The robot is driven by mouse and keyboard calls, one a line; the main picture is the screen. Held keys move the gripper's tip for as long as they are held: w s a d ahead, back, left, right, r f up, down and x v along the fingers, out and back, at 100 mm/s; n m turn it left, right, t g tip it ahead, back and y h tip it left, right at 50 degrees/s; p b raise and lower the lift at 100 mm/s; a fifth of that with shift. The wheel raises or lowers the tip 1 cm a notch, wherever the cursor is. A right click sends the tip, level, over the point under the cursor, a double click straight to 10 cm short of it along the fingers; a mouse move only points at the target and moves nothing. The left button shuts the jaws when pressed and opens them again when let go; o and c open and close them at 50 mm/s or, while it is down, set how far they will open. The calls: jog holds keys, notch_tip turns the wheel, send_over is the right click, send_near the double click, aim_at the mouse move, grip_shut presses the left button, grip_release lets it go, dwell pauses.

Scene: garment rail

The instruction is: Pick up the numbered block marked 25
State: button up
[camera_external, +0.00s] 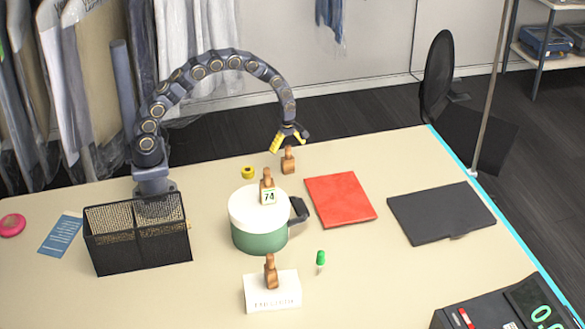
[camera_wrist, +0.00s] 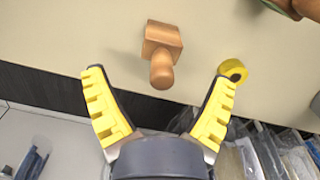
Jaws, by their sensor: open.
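Several wooden blocks with knob handles are in the external view, and no 25 is readable on any of them. One block (camera_external: 288,162) stands on the table just below my gripper (camera_external: 286,139). It also shows in the wrist view (camera_wrist: 162,36), ahead of and between the open yellow fingers (camera_wrist: 162,82), not touching them. A second block (camera_external: 268,190) with a label reading 74 stands on a white-lidded green tin (camera_external: 258,236). A third block (camera_external: 271,273) stands on a white box (camera_external: 273,294) in front; I see no number on it.
A yellow tape roll (camera_external: 248,172) lies left of the nearest block. A red folder (camera_external: 340,198) and dark laptop-like slab (camera_external: 440,213) lie to the right. A black mesh basket (camera_external: 137,234) stands left. A small green-capped bottle (camera_external: 320,262) stands near the white box.

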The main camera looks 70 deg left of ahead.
aim_at(288, 158)
jog(key=f, duration=0.4)
jog(key=shift+d+f, duration=0.2)
jog(key=shift+f, duration=0.1)
jog(key=c, duration=1.3)
jog(key=shift+o, duration=0.2)
jog(key=shift+r, duration=0.1)
